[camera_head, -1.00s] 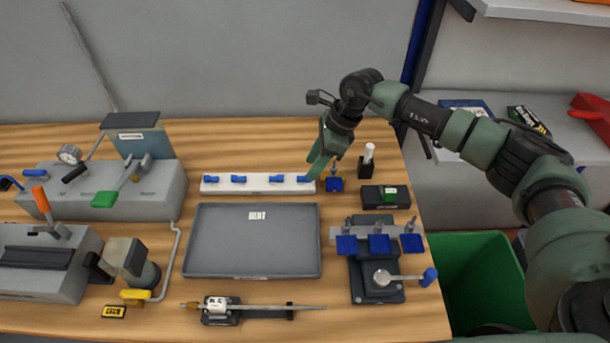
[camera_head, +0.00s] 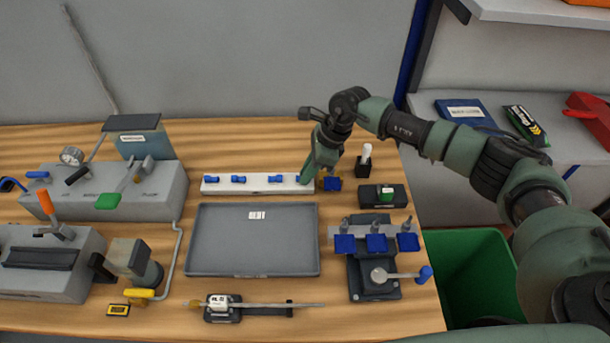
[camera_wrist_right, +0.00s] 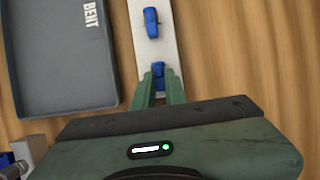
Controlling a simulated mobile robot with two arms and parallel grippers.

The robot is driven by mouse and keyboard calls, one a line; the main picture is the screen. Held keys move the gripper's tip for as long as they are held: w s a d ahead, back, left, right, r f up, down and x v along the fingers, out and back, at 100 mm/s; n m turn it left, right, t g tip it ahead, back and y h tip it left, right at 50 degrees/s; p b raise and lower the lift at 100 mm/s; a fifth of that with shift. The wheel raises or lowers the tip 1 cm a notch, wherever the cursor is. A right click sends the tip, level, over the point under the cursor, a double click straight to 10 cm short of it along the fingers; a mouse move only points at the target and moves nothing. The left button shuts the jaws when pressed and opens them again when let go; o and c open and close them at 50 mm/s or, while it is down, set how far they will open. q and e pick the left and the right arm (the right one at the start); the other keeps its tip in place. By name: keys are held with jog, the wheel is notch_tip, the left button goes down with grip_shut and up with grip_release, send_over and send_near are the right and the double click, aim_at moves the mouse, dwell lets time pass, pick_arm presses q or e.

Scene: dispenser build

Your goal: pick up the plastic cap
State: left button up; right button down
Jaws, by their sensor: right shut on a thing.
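Small blue plastic caps stand in a row on a white strip (camera_head: 256,188) behind the grey tray. My right gripper (camera_head: 307,176) reaches down at the strip's right end. In the right wrist view its green fingers (camera_wrist_right: 160,82) are shut on the end blue cap (camera_wrist_right: 158,70), which still appears to be at the strip. The fingers partly hide this cap. My left gripper is not in view.
A grey tray (camera_head: 210,260) marked BENT lies in front of the strip. A small blue-and-brass part (camera_head: 333,184) stands close right of my gripper, with a black holder (camera_head: 364,168) beyond. A fixture with blue flags (camera_head: 376,243) stands front right.

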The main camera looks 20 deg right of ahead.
jog(key=shift+r, duration=0.1)
notch_tip(320, 180, up, 20)
jog(key=b, duration=0.5)
jog(key=shift+b, duration=0.3)
